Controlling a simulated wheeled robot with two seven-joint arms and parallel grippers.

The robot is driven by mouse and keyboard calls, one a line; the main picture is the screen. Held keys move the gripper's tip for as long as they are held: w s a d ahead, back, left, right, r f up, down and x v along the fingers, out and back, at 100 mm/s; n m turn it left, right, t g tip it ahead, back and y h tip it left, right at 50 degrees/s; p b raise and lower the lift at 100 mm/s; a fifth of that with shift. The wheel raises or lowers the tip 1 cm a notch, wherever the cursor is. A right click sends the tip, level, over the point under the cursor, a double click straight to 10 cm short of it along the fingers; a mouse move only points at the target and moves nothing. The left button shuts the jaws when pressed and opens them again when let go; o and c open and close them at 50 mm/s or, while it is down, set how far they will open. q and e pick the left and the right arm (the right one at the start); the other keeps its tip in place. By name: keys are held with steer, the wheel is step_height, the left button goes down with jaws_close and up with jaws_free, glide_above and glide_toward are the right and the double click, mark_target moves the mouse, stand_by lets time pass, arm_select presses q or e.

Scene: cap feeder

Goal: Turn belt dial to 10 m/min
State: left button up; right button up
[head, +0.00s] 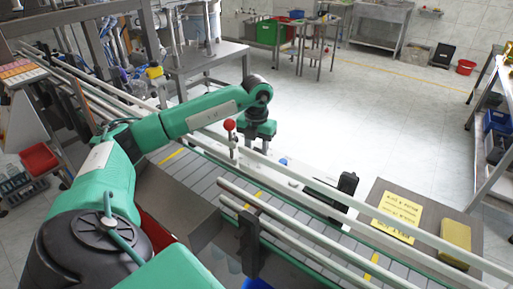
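The conveyor belt (196,173) runs diagonally from upper left to lower right, with pale slats and yellow marks. My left arm reaches in from the left across the belt, and its wrist points down on the far side. My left gripper (259,143) is at the far guide rail, just right of a red-knobbed lever (230,126). Its fingertips are small and partly hidden by the rail, so I cannot tell whether they are open. I cannot make out the belt dial or its setting. My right gripper is not in view.
Right of my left gripper are a small blue part (283,161) and a black box (348,184) by the far rail. A yellow sign (397,216) and a yellow block (455,240) lie on a side table.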

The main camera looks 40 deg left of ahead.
arm_select(q)
steer(key=shift+r+n, duration=0.15)
steer(key=shift+n, duration=1.95)
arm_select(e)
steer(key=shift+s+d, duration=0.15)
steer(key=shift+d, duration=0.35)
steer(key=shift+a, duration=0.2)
arm_select(q)
steer(key=o, duration=0.9)
steer(key=shift+o, duration=0.4)
step_height(320, 180, up, 14)
steer(key=shift+f, duration=0.2)
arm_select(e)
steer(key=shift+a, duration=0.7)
